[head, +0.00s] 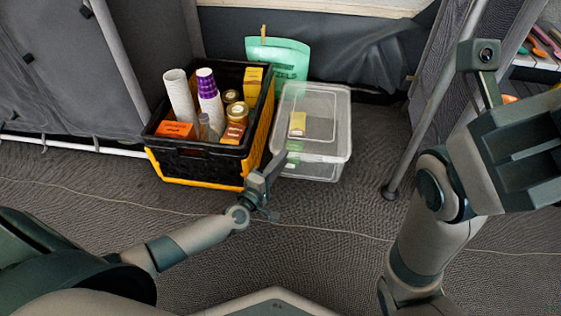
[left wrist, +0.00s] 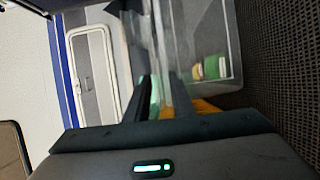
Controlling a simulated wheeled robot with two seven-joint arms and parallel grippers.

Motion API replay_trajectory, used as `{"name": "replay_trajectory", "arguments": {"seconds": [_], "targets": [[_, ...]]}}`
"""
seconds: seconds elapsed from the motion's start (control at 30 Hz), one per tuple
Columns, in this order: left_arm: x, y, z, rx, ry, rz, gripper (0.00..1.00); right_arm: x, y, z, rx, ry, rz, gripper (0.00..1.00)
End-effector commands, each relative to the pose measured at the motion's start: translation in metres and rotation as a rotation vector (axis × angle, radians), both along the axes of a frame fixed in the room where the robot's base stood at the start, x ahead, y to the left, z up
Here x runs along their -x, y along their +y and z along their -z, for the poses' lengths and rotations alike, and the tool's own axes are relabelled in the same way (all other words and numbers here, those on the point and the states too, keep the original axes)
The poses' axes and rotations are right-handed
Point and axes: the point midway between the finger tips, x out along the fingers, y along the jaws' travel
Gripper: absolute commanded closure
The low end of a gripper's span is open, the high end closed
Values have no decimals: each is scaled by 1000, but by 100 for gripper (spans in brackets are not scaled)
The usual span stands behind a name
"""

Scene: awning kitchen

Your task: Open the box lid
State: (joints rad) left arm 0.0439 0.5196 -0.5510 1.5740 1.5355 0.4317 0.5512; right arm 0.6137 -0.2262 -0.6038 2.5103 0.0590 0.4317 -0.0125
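The clear plastic box (head: 318,150) stands on the floor, with its translucent lid (head: 322,100) lying flat on top. A yellow item and a green item show through it. The box also shows, blurred, in the left wrist view (left wrist: 222,30). My left gripper (head: 280,160) is at the box's front-left corner, between box and crate. In the left wrist view its fingers (left wrist: 165,98) are close together with a narrow gap. I cannot tell whether they touch the lid rim. My right arm is raised at the right; its gripper (head: 520,160) shows only partly, fingers unclear.
A black and yellow crate (head: 195,165) with cups, jars and packets stands tight against the box's left side. A mint-green bag (head: 290,58) is behind the box. A grey pole (head: 415,140) stands to the right. The floor in front is clear except for a thin cord.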

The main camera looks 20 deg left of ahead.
Motion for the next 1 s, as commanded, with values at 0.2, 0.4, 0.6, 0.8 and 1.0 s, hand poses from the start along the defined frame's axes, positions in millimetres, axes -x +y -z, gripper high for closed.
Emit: {"name": "replay_trajectory", "arguments": {"seconds": [0.2, 0.4, 0.6, 0.8, 1.0], "targets": [[0, 0, 0, 0, 0, 0, 100, 1, 0, 0, -1, -2, -4, 69], [0, 0, 0, 0, 0, 0, 100, 2, 1, 0, -1, -3, -6, 69], [0, 0, 0, 0, 1, 0, 100, 2, 1, 0, 0, -3, -7, 69], [1, 0, 0, 0, 1, 0, 100, 2, 1, 0, -1, -3, -6, 69], [1, 0, 1, 0, 1, 0, 100, 1, 1, 0, 0, -2, -6, 69]]}}
